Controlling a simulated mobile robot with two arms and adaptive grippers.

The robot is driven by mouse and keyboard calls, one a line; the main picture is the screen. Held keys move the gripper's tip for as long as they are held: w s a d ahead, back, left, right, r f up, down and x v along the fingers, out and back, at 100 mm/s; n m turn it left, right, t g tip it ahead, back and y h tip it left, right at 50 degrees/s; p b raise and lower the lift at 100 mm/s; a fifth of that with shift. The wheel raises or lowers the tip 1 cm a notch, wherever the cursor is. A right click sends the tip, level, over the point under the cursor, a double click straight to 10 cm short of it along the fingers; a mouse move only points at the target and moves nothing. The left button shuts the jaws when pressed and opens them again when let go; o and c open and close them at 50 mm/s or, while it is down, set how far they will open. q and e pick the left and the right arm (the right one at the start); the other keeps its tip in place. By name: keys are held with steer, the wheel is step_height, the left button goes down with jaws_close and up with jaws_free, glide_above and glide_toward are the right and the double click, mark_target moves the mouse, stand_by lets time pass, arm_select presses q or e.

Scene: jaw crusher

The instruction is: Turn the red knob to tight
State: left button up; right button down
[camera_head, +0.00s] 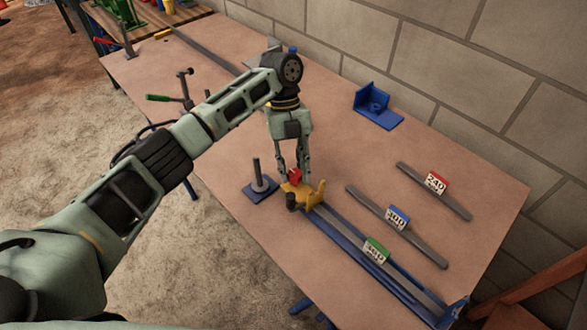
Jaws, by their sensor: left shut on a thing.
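The red knob (295,175) sits on top of a yellow clamp-like part (302,193) at the near-left end of a long blue rail (375,258) on the table. My left gripper (293,175) reaches down from above, its fingers around the red knob and shut on it. The fingers hide part of the knob, so its turn angle is not clear. My right gripper is not in view.
Metal bars with labels red 240 (437,183), blue (397,217) and green (376,250) lie right of the clamp. A blue base with a grey post (260,182) stands close left. A blue bracket (377,108) sits near the block wall. The table (340,150) is clear between them.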

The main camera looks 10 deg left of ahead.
arm_select(q)
steer(key=shift+a+f, duration=0.15)
steer(key=shift+a, duration=0.05)
steer(key=o, duration=1)
steer(key=shift+s+a, duration=0.1)
steer(key=shift+r, duration=0.25)
steer(key=v, duration=1.1)
steer(key=shift+r, duration=0.35)
